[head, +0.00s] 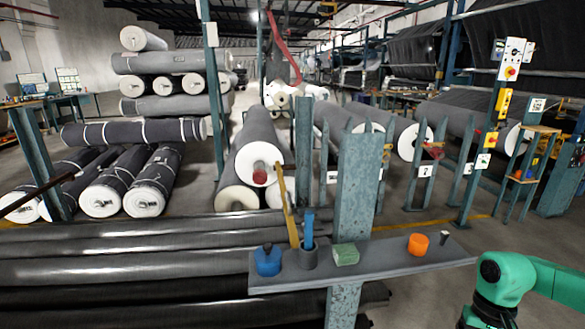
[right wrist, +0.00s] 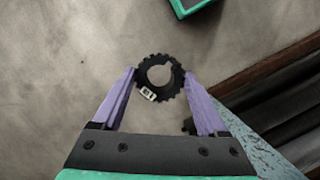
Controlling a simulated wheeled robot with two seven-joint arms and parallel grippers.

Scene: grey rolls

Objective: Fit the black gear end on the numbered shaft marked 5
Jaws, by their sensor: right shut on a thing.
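The ring hangs over grey floor, apart from any shaft. In the head view only my green right arm shows, at the lower right; its gripper and the gear are out of that view. A white sign (head: 425,170) on a post seems to read 7. I cannot make out a shaft marked 5. My left gripper is not in view.
A grey shelf (head: 390,260) on a teal post (head: 356,190) holds a blue item (head: 268,259), a dark cup (head: 308,256), a green block (head: 346,254) and an orange ring (head: 418,244). Large grey rolls (head: 258,140) lie behind. Dark rolls (head: 130,270) fill the left front.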

